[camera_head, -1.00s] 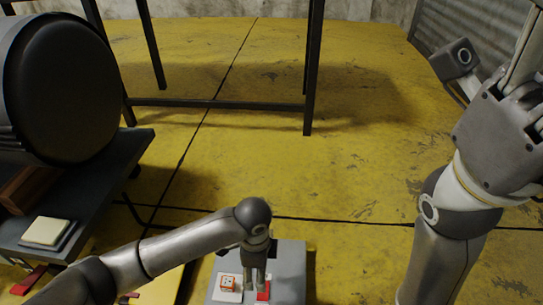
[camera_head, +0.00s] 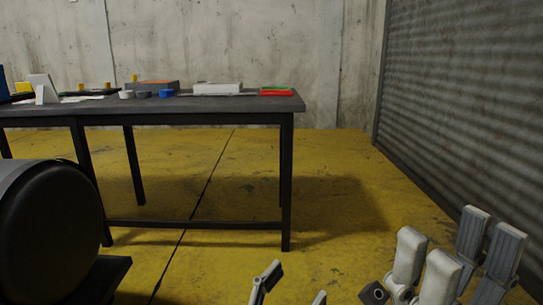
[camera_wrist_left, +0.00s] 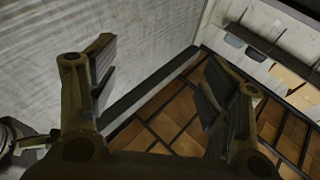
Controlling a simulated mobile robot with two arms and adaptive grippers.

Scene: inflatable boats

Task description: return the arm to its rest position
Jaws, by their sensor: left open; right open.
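My left gripper (camera_head: 292,285) shows at the bottom edge of the head view, with only its fingertips in sight. They stand apart with nothing between them. In the left wrist view the left gripper (camera_wrist_left: 158,85) is open and empty, its two dark-padded fingers wide apart. My right gripper (camera_head: 455,245) is at the lower right of the head view, fingers pointing up, open, and nothing is seen in it. Most of both arms is out of view.
A long dark table (camera_head: 200,103) with several small items stands at the back left. A black drum (camera_head: 50,235) is at the lower left. A corrugated grey wall (camera_head: 460,110) rises on the right. The yellow floor (camera_head: 330,200) between is clear.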

